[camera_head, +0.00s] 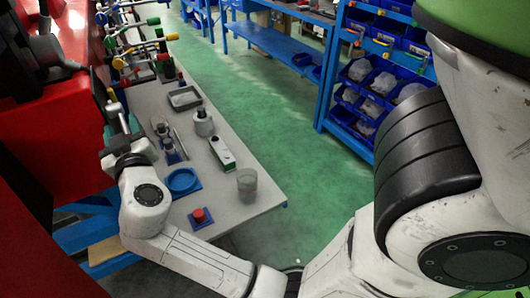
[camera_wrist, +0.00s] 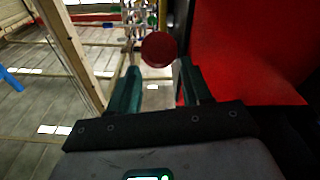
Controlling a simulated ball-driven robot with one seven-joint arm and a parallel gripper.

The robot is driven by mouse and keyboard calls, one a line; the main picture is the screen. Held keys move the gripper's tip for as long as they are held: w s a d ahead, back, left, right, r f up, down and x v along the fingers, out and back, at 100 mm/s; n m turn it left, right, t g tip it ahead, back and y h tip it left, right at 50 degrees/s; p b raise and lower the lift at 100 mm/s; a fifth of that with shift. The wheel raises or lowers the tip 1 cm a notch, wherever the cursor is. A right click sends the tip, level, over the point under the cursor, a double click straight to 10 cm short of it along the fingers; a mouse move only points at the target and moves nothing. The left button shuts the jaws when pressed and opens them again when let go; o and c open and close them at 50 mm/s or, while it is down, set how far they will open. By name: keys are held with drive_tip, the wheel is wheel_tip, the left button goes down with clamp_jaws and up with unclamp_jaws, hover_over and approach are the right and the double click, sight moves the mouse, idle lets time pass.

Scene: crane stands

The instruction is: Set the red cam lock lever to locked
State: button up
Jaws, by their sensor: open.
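In the wrist view a round red knob (camera_wrist: 158,49) shows beyond my fingertips, roughly midway between them. It looks like the end of the red lever, but its shaft and its locked or unlocked position cannot be made out. My gripper (camera_wrist: 159,72) is open, with its two dark green fingers apart and nothing visibly held. In the head view my gripper (camera_head: 117,112) is at the left edge of the table, close to the red machine. The red lever cannot be told apart there with certainty among the coloured handles.
A red machine (camera_head: 65,120) stands close on the left, with several coloured levers (camera_head: 150,45) beyond my gripper. The grey table (camera_head: 225,195) holds a tray (camera_head: 185,98), a blue ring (camera_head: 183,181), a red button (camera_head: 199,215) and a cup (camera_head: 247,184). Green floor (camera_head: 255,95) lies clear beyond.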

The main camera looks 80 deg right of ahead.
drive_tip(key=shift+r+g+y+p, duration=0.5)
drive_tip(key=shift+r+p, duration=0.25)
drive_tip(key=shift+p, duration=2.3)
